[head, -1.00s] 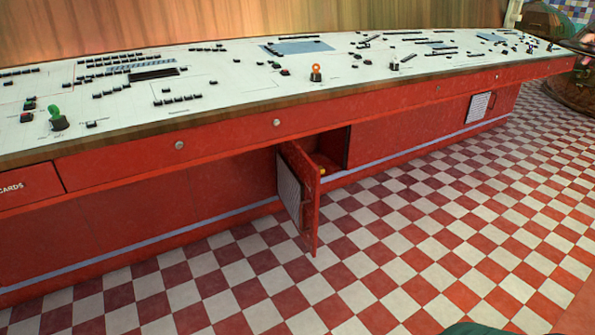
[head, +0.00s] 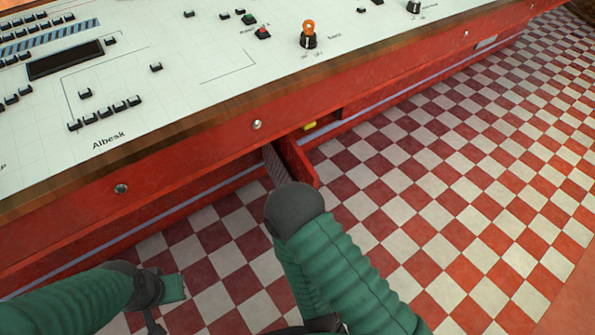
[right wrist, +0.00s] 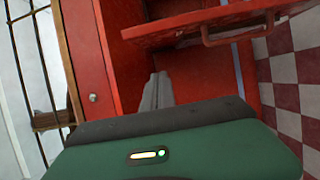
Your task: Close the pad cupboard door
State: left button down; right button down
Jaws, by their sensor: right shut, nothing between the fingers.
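The red pad cupboard door (head: 297,160) stands open, swung out from the counter front. My right arm hides its lower part in the head view. In the right wrist view the red door (right wrist: 185,28) crosses the top, with a bar handle (right wrist: 238,30) on its face. My right gripper (right wrist: 157,78) is shut and empty, its grey fingertips below the door's edge; I cannot tell whether they touch anything.
The long red counter (head: 190,160) has a white control top (head: 210,65) with several switches and an orange-topped knob (head: 309,36). A small yellow thing (head: 309,126) shows in the cupboard opening. The checkered floor (head: 430,190) is clear to the right.

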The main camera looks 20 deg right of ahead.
jog(key=w+d+b, duration=0.4)
jog(key=w+b, duration=0.1)
jog(key=w, duration=0.5)
jog(key=shift+d, duration=0.3)
